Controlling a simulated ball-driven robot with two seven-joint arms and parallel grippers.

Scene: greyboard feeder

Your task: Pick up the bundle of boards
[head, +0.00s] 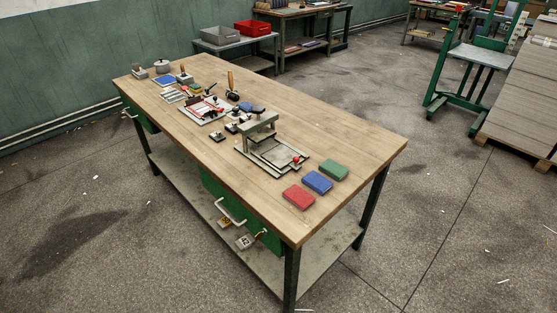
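A tall stack of grey boards (522,100) stands at the right edge, partly cut off by the frame. It rests on a wooden pallet (515,149) on the floor. I cannot tell a separate bundle apart from this stack. Neither of my grippers is in view.
A long wooden workbench (350,140) fills the middle, with tools, a small press (258,125) and red, blue and green blocks (318,182) on it. A green frame with a grey shelf (480,56) stands left of the pallet. Open concrete floor lies between bench and pallet.

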